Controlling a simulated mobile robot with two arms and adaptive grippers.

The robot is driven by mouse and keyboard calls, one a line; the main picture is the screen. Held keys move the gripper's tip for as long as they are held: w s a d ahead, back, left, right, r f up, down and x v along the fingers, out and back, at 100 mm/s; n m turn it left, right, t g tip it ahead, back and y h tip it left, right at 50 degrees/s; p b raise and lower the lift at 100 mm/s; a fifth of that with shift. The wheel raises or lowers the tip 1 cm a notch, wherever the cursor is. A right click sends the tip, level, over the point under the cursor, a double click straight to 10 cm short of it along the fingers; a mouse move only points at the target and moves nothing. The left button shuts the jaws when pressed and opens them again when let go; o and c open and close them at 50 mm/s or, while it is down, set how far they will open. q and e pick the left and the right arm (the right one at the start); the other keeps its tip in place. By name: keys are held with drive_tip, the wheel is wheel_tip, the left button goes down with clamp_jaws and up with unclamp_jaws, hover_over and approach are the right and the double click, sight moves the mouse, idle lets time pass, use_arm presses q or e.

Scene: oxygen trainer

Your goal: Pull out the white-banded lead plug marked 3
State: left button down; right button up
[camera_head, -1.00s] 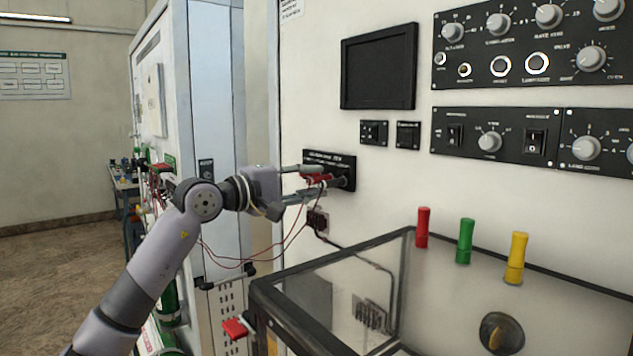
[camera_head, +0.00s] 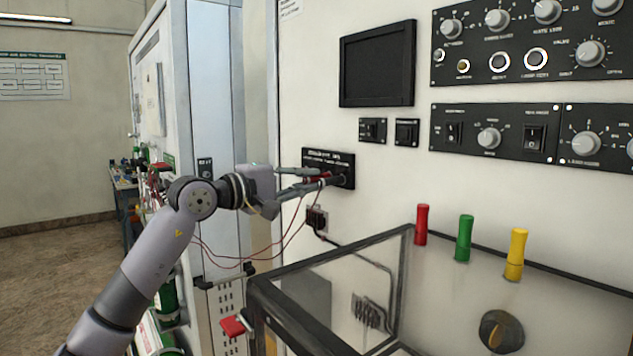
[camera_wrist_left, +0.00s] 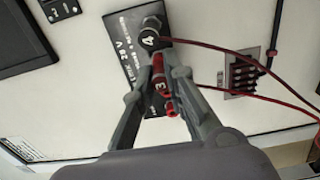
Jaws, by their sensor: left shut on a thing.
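The lead plug marked 3 (camera_wrist_left: 161,88) is red, with a pale mark on it, and sits between my left fingers in the left wrist view. My left gripper (camera_wrist_left: 157,66) is shut on it, close to the black socket panel (camera_wrist_left: 124,38). In the head view my left gripper (camera_head: 337,178) reaches in from the left to the black panel (camera_head: 316,157) on the pale wall. The red plug (camera_head: 318,183) shows partly between the fingers. Whether its tip is seated in the panel is hidden. My right gripper is not in view.
A dark plug marked 4 (camera_wrist_left: 150,39) sits beside my fingertips, with a red lead running right. Thin red leads (camera_head: 285,235) hang below the gripper. A glass-topped case (camera_head: 330,253) with a dark frame stands below right. A socket box (camera_head: 316,217) is under the panel.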

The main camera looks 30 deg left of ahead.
sight(304, 181)
use_arm(q)
drive_tip(key=shift+b+v, duration=0.45)
drive_tip(key=shift+v, duration=0.45)
drive_tip(key=shift+b+v, duration=0.9)
drive_tip(key=shift+v, duration=0.45)
drive_tip(key=shift+f, duration=0.1)
